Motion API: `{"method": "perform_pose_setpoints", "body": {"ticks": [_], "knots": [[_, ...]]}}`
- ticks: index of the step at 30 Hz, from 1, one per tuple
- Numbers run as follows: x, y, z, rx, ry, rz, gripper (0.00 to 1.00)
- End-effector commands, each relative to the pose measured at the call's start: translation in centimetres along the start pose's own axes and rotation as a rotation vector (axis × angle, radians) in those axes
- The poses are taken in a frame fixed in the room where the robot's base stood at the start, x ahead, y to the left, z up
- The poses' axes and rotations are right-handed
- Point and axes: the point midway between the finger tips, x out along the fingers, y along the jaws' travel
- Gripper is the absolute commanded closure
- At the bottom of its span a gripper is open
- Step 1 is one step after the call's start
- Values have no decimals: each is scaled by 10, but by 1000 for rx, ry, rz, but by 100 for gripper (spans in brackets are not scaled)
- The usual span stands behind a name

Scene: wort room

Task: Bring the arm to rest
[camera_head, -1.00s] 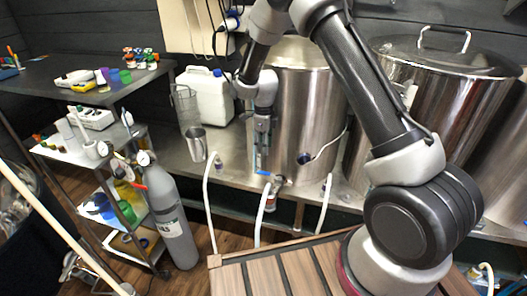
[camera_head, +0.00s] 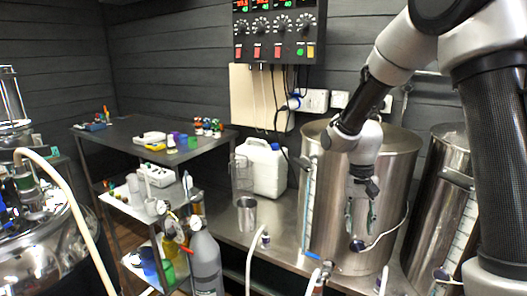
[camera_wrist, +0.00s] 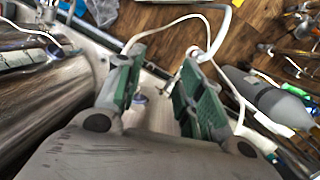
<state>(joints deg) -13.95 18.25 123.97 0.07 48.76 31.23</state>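My gripper (camera_head: 361,218) hangs pointing down in front of a steel kettle (camera_head: 405,165) in the head view. Its two fingers are apart with nothing between them. In the wrist view my gripper (camera_wrist: 160,75) shows its green finger pads with an empty gap. My arm reaches in from the upper right and bends down at the wrist.
A white jug (camera_head: 265,170) and a steel cup (camera_head: 247,214) stand on the steel bench (camera_head: 225,228) left of the kettle. A grey gas cylinder (camera_head: 206,262) stands in front of a shelf cart. A control panel (camera_head: 277,32) hangs above. White hoses run below the gripper.

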Motion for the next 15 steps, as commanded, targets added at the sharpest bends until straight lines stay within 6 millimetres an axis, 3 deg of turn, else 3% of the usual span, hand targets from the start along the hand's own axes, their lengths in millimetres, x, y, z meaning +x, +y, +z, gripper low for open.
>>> {"method": "perform_pose_setpoints", "body": {"ticks": [1, 6, 11, 15], "knots": [[-20, 17, 17, -82, 20, -15, 62], [-66, 68, 72, -320, 96, -46, 62], [-93, 109, 121, -413, 205, -70, 62], [-108, 136, 155, -374, 326, -96, 62]]}}
